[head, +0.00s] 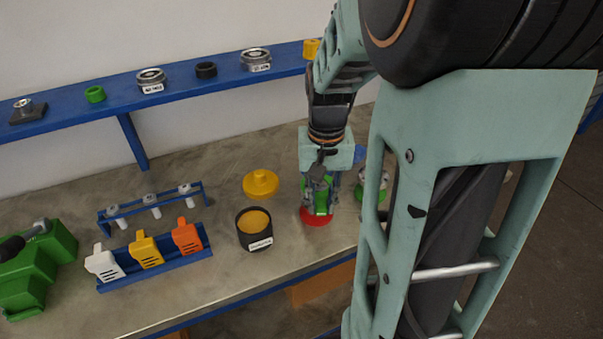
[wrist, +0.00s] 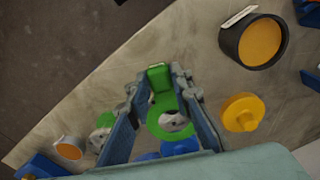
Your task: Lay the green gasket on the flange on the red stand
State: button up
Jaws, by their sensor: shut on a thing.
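My gripper (wrist: 160,98) is shut on the upright tab of the green gasket (wrist: 158,78). The gasket's ring lies below the fingers, and a grey metal part shows through its hole in the wrist view. In the head view the green gasket (head: 322,204) is between my fingers, directly over the red stand (head: 316,219). The red stand's flange is mostly hidden by the gripper and gasket. I cannot tell whether the ring touches the flange. In the wrist view the red stand is hidden.
A green stand with a metal flange (head: 374,186) stands close on the right. A yellow lidlike part (head: 261,183) and a black pot with yellow contents (head: 254,230) are on the left. A blue rack (head: 155,262) holds tagged pieces. A blue shelf (head: 190,76) runs behind.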

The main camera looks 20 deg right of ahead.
jog(key=shift+f+b, duration=1.15)
jog(key=shift+f, duration=0.45)
jog(key=o, duration=1)
jog(key=shift+r, duration=0.1)
jog(key=shift+o, duration=0.2)
